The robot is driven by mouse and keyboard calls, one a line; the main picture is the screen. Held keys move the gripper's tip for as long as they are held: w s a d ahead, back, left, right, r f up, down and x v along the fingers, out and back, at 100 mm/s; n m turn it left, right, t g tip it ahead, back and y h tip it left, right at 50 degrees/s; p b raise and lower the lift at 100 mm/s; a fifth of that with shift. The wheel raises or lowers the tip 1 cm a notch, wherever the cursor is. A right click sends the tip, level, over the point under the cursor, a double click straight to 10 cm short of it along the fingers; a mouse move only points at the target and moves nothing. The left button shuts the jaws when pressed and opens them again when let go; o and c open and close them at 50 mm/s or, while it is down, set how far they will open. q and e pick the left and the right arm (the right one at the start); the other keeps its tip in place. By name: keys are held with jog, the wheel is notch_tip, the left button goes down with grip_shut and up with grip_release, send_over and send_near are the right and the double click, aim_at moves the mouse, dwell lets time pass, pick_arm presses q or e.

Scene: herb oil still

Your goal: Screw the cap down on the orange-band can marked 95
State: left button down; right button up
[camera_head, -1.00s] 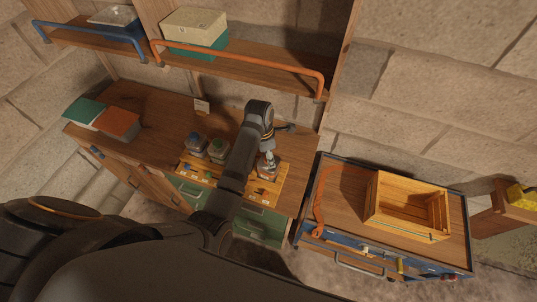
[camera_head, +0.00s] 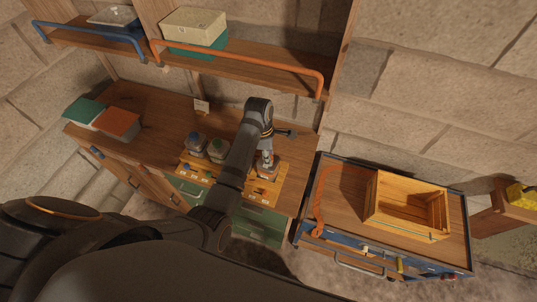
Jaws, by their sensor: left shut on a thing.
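Several cans stand in a wooden rack (camera_head: 187,172) on the wooden counter. Two grey cans at its left show whole: one with a blue-green top (camera_head: 195,144) and one with a green top (camera_head: 217,150). My left arm crosses in front of the rack's middle. My left gripper (camera_head: 267,158) points down over the right part of the rack, shut at the top of a can (camera_head: 268,173) there. The cap between the fingers is too small to make out. The 95 mark and orange band cannot be read. My right gripper is not in view.
A green book and an orange book (camera_head: 118,122) lie at the counter's left. A shelf with an orange rail (camera_head: 240,62) holds a cream box (camera_head: 193,30). At right, a cart (camera_head: 345,175) carries an open wooden crate (camera_head: 408,210).

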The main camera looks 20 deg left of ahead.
pick_arm(q)
jog(key=m, duration=0.8)
jog(key=shift+a+g, duration=0.1)
jog(key=shift+g, duration=0.3)
jog(key=m, duration=0.4)
jog(key=shift+w+y, duration=0.1)
jog(key=shift+y, duration=0.2)
jog(key=m, duration=0.3)
jog(key=shift+g, duration=0.3)
jog(key=c, duration=0.9)
grip_release()
jog(key=shift+f, duration=0.1)
